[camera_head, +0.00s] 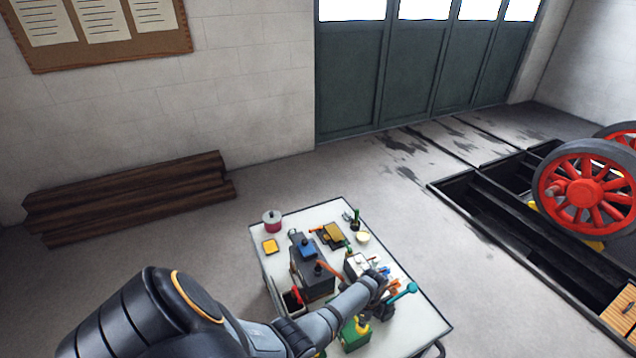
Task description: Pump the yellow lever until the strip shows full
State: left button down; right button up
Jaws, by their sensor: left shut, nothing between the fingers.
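My left arm reaches in from the lower left, and my left gripper (380,282) is over the right part of the white table. It is shut with nothing seen in it. Close to its fingers are an orange bar (394,285) and a lever with a teal end (410,288); I cannot tell whether it touches them. A small yellow part (363,326) stands on a green block (352,338), below the gripper in the picture. I cannot tell whether this is the yellow lever. No strip can be made out. My right gripper is not in view.
The white table (433,322) also carries a dark box with a blue top (310,262), a pale box (356,262), a red-and-white tin (271,221) and a yellow pad (270,246). A pit with red wheels (584,192) lies right. Floor left of the table is clear.

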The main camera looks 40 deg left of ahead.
pick_arm(q)
jog(key=shift+f+b, duration=1.75)
jog(key=shift+f, duration=0.5)
notch_tip(320, 180, up, 6)
jog(key=p, duration=0.5)
jog(key=shift+f+p, duration=0.25)
jog(key=shift+p, duration=0.15)
jog(key=shift+f, duration=0.1)
notch_tip(320, 180, up, 4)
jog(key=p, duration=0.3)
jog(key=shift+r+p, duration=0.25)
jog(key=shift+p, duration=0.15)
jog(key=shift+r, duration=0.75)
